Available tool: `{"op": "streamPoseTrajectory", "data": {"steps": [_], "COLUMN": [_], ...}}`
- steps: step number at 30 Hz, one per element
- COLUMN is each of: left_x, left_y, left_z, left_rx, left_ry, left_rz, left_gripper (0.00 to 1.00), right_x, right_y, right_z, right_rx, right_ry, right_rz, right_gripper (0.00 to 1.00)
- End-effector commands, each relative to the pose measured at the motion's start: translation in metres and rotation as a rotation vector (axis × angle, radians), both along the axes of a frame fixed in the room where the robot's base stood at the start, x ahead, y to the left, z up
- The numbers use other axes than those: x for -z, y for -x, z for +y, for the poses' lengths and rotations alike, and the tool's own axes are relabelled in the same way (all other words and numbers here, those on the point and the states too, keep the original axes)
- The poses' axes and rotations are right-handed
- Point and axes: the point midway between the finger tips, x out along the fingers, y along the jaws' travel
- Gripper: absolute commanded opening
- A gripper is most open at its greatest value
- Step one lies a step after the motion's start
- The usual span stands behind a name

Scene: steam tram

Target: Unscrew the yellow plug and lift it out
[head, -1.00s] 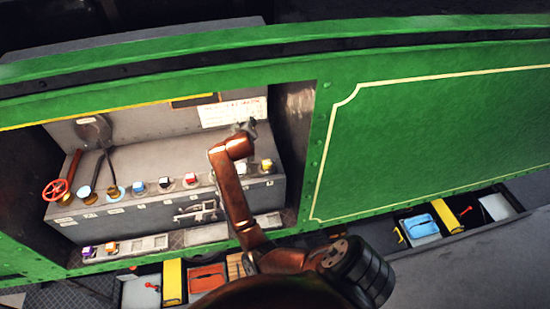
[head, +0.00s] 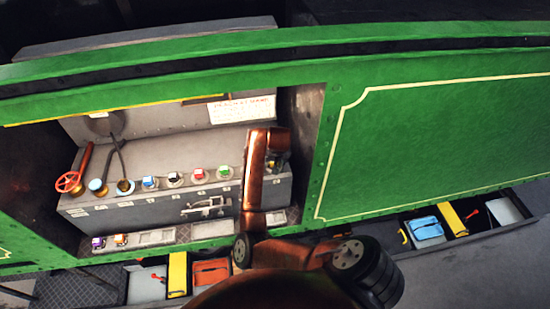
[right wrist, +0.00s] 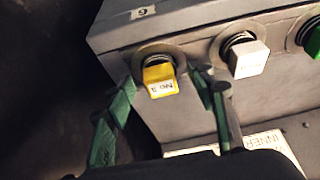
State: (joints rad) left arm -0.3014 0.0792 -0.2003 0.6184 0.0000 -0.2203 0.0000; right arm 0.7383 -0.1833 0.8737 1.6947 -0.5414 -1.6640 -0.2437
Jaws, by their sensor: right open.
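The yellow plug (right wrist: 160,82) shows in the right wrist view, a square-headed cap with a printed label, seated in a round collar near the corner of the grey box. My right gripper (right wrist: 163,84) is open, with one green finger on each side of the plug; I cannot tell whether either finger touches it. In the head view the copper right arm covers most of the right end of the box, so the plug and gripper (head: 277,164) are largely hidden there. My left gripper is not in view.
A white plug (right wrist: 248,58) and a green plug (right wrist: 309,42) sit beside the yellow one. The grey box (head: 150,206) carries further plugs, a red handwheel (head: 69,182) and a front latch. The green tram side (head: 440,140) frames the recess.

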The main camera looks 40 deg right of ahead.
Motion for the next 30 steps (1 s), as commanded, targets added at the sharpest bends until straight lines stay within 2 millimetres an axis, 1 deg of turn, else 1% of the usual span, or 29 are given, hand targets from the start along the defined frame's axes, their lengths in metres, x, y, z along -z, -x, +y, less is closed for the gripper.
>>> {"op": "streamPoseTrajectory", "data": {"steps": [5, 13, 30], "left_x": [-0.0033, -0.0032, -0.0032], "left_y": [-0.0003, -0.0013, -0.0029], "left_z": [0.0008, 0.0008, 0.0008], "left_rx": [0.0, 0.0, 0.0], "left_ry": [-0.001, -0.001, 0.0], "left_rz": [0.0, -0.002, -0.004], "left_gripper": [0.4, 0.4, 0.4], "right_x": [0.0097, 0.0112, 0.0113], "right_y": [-0.0039, -0.0045, -0.0041], "right_z": [-0.0021, -0.0026, -0.0024], "right_rx": [-0.001, 0.0, -0.001], "right_ry": [0.001, 0.001, 0.001], "right_rz": [-0.001, -0.003, -0.001], "right_gripper": [0.51, 0.51, 0.11]}}
